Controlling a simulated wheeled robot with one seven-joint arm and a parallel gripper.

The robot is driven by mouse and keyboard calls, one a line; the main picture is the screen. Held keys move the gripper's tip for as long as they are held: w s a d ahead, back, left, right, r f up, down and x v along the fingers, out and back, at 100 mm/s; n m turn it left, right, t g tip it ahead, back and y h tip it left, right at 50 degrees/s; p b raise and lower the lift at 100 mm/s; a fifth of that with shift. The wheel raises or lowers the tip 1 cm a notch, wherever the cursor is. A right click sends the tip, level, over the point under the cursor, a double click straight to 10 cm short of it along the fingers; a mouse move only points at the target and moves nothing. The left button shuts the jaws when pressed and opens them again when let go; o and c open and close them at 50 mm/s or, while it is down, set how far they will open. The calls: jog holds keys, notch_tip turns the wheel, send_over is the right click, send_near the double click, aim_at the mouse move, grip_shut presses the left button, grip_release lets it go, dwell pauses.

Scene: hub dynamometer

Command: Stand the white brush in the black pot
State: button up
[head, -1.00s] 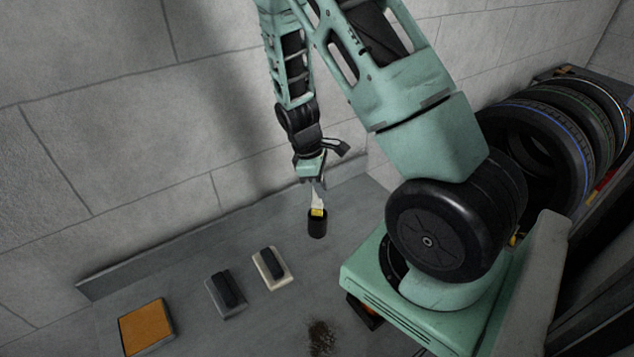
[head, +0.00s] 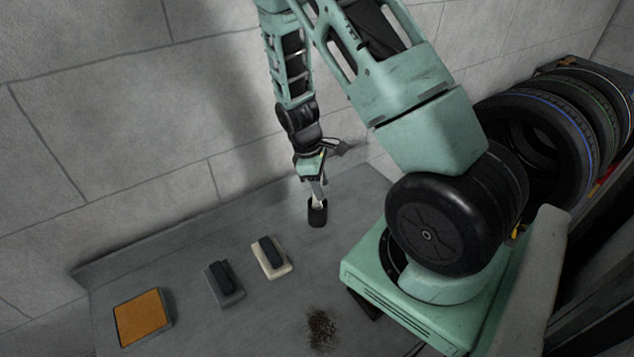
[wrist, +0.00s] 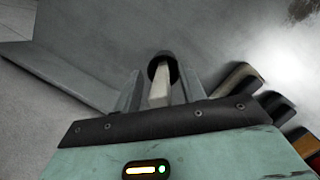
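The black pot (head: 317,215) stands on the grey bench below my gripper (head: 319,188); its dark mouth (wrist: 161,68) shows in the wrist view. The white brush (head: 317,203) is in the pot's mouth, with its lower part hidden inside. In the wrist view the white brush's handle (wrist: 158,94) is between my two fingers, with a dark gap visible beside it. My gripper (wrist: 157,90) looks open around the handle. The brush's yellow end is out of sight.
A white-based block (head: 282,268), a grey-based block (head: 232,294) and an orange pad (head: 139,317) lie left of the pot. Dark debris (head: 321,328) is scattered on the bench (head: 275,320). Tyres (head: 560,130) stand at the right.

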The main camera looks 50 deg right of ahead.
jog(key=b+v, duration=0.2)
jog(key=v, duration=1.5)
jog(key=shift+r+b, duration=0.25)
jog(key=shift+b, duration=0.15)
jog(key=shift+w, duration=0.1)
